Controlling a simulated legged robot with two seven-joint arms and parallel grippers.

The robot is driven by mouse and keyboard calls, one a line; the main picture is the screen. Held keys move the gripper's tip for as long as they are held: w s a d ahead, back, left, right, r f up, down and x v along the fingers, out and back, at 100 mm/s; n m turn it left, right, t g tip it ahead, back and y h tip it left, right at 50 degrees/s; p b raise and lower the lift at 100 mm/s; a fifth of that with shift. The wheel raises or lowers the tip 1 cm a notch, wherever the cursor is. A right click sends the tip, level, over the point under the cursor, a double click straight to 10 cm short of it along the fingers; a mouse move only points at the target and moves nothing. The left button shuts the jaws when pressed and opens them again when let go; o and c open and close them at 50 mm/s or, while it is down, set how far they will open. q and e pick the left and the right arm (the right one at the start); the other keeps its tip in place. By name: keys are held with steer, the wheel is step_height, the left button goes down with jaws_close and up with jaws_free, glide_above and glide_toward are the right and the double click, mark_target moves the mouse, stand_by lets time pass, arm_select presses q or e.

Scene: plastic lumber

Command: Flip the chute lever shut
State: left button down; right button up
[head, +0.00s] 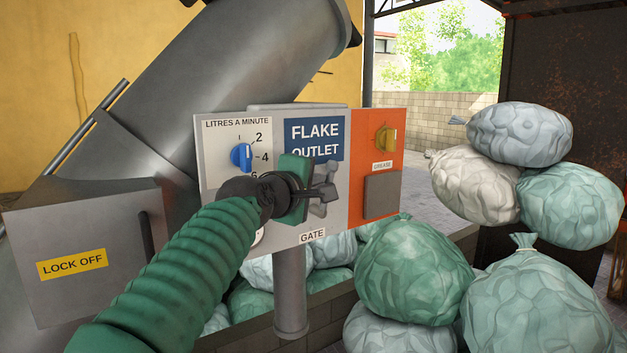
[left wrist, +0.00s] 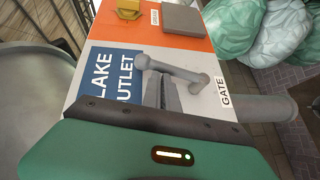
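The chute lever (head: 318,209) is a light grey bar on the white panel above the GATE label, partly hidden behind my left gripper. In the left wrist view the lever (left wrist: 178,70) shows as a grey crossbar with rounded ends, beside the FLAKE OUTLET sign. My left gripper (head: 328,191) is in front of the panel at the lever. In the left wrist view its two grey fingers (left wrist: 162,92) lie close together, with their tips at the crossbar. Whether they touch it, I cannot tell. Nothing shows held between them. My right gripper is out of view.
A blue dial (head: 241,156) is left of the lever. An orange panel (head: 361,150) with a yellow knob (head: 386,139) is to its right. A grey post (head: 291,295) stands below. Several full sacks (head: 413,270) are piled at the right. A LOCK OFF box (head: 95,285) is at the left.

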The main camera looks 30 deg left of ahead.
mark_target(332, 176)
arm_select(q)
steer(key=w+g+p, duration=0.1)
steer(key=p, duration=0.1)
steer(key=w+m+p, duration=0.1)
steer(key=p, duration=0.2)
steer(key=w+d+r+g+p, duration=0.1)
steer(key=p, duration=0.2)
steer(key=shift+w+d+g, duration=0.1)
steer(key=shift+w+g, duration=0.1)
steer(key=shift+g, duration=0.1)
steer(key=shift+w+d+f+p, duration=0.1)
steer(key=shift+w+f+p, duration=0.15)
steer(key=shift+p, duration=0.15)
steer(key=shift+w+d+f, duration=0.3)
steer(key=shift+w+f, duration=0.15)
steer(key=shift+w, duration=0.1)
steer(key=shift+w+d+f+b, duration=0.25)
steer(key=shift+w+f+b, duration=0.1)
steer(key=shift+w+f, duration=0.2)
steer(key=shift+w+d+f+b, duration=0.2)
steer(key=shift+w+f+b, duration=0.15)
steer(key=shift+w, duration=0.3)
steer(key=shift+w+d+f+b, duration=0.2)
steer(key=shift+w+f+b, duration=0.2)
steer(key=shift+f, duration=0.35)
